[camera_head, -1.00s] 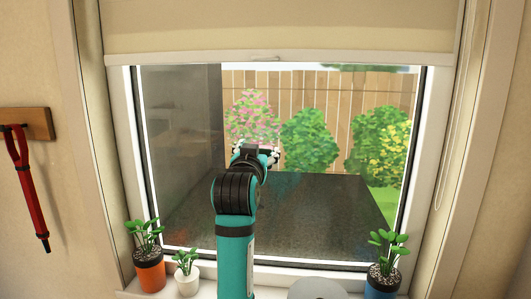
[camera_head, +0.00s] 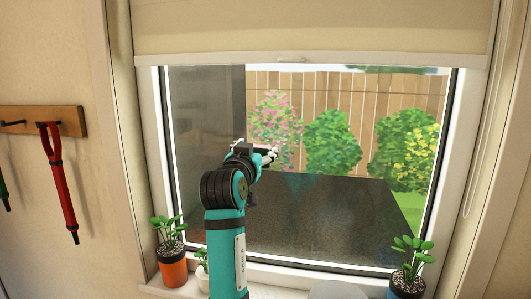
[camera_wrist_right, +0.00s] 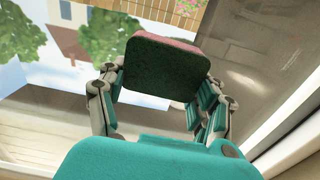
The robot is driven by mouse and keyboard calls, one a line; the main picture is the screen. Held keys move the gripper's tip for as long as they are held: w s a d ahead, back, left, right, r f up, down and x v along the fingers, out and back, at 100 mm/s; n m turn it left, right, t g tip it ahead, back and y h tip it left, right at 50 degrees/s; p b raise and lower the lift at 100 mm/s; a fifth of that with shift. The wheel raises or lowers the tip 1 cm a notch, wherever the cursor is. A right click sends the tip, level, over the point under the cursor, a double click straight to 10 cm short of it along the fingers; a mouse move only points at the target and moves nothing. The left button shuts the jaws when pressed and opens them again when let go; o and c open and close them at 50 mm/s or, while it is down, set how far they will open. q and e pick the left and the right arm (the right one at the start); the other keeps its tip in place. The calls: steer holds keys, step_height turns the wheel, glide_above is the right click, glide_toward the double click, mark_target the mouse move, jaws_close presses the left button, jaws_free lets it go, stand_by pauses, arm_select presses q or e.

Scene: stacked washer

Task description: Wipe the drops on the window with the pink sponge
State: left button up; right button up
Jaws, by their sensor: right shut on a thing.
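The window (camera_head: 320,225) fills the middle of the head view, in a white frame. My right gripper (camera_head: 266,153) is in front of the glass, left of its middle, at the end of the teal arm. In the right wrist view my right gripper (camera_wrist_right: 158,100) is shut on the pink sponge (camera_wrist_right: 160,65), which has a dark green face and a pink edge. The sponge is mostly hidden behind the gripper in the head view. I cannot tell whether it touches the glass. I cannot make out separate drops on the pane. My left gripper is not in view.
On the sill stand an orange pot with a plant (camera_head: 172,268), a small white pot (camera_head: 202,279) partly behind my arm, and a blue pot with a plant (camera_head: 407,280). A blind (camera_head: 310,30) covers the top. A red tool (camera_head: 62,185) hangs from a wooden rack (camera_head: 70,120) on the left wall.

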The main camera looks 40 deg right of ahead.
mark_target(300, 143)
steer(key=shift+w+a, duration=0.5)
steer(key=shift+w, duration=0.15)
steer(key=shift+r+p, duration=0.8)
steer(key=shift+r, duration=0.2)
steer(key=shift+s+d, duration=1.4)
steer(key=shift+s, duration=0.25)
steer(key=shift+s+d+f+p, duration=0.1)
steer(key=shift+s+d+p, duration=0.45)
steer(key=shift+s+d, duration=0.8)
steer(key=shift+s+d+p, duration=0.55)
steer(key=shift+s+d, duration=0.55)
steer(key=shift+s, duration=0.4)
steer(key=shift+a, duration=0.1)
steer(key=shift+v, duration=2.9)
